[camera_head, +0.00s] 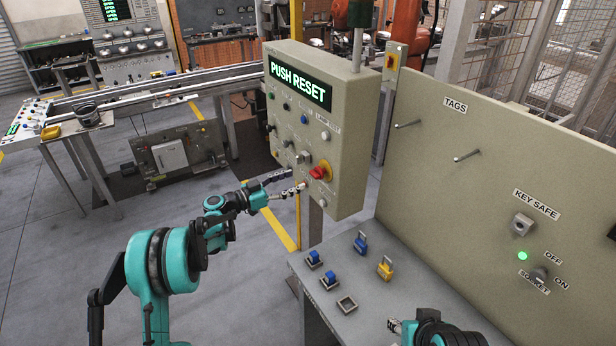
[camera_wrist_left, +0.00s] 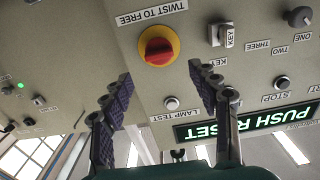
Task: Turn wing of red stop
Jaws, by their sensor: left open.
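The red stop (camera_head: 321,171) is a red knob on a yellow disc, low on the front of the beige control box (camera_head: 350,120). In the left wrist view the red stop (camera_wrist_left: 157,48) sits ahead of my fingers, under a "TWIST TO FREE" label. My left gripper (camera_head: 297,180) is open just in front of the box, close to the red stop. In the left wrist view my left gripper (camera_wrist_left: 165,88) shows both fingers spread, with the red stop beyond the tips and nothing between them.
The box display (camera_head: 300,83) reads "PUSH RESET". A key switch (camera_head: 303,157) sits left of the red stop. A grey bench (camera_head: 400,290) below holds blue padlocks (camera_head: 330,279) and a yellow padlock (camera_head: 385,268). A beige tag board (camera_head: 480,190) stands at right.

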